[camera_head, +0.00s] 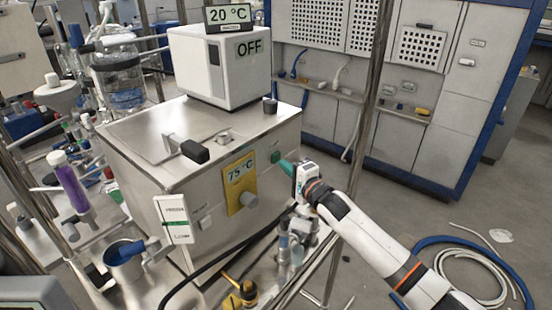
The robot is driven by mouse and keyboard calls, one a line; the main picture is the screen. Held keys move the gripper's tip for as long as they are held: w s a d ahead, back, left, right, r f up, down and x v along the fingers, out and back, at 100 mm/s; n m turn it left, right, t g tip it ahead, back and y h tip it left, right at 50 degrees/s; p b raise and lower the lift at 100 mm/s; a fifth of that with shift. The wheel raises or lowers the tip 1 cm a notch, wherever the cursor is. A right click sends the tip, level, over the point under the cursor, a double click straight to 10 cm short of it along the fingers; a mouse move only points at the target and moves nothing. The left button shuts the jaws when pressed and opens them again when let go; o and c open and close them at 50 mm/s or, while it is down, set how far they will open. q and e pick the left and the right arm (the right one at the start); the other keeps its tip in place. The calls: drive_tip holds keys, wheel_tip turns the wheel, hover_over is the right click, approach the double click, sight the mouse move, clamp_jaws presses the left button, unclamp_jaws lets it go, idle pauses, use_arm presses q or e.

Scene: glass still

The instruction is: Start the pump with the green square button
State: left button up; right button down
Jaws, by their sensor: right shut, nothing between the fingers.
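The green square button (275,157) is on the right-hand side face of a steel bath (240,202), near its top edge. My right gripper (286,167) comes in from the lower right, with its green-tipped fingers shut and empty. The fingertips are close beside the button, just to its right in the picture. I cannot tell whether they touch it. A white box (222,70) on the bath reads OFF, and a display above it reads 20 °C. My left gripper is not in view.
A yellow panel (239,182) reading 75 °C, with a round grey knob (249,200), is left of the button. A black cable runs below it. Metal posts stand near my right arm. Glassware crowds the left. Blue and white hoses (470,262) lie on the floor at right.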

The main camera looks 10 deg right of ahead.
drive_tip(key=shift+w+a+b, duration=0.35)
drive_tip(key=shift+w+a, duration=0.3)
drive_tip(key=shift+w, duration=0.15)
drive_tip(key=shift+s+d+r+p, duration=0.1)
drive_tip(key=shift+s+d+p, duration=0.5)
drive_tip(key=shift+p, duration=0.3)
drive_tip(key=s+d+p, duration=0.2)
drive_tip(key=s, duration=0.1)
drive_tip(key=shift+s+d+p, duration=0.3)
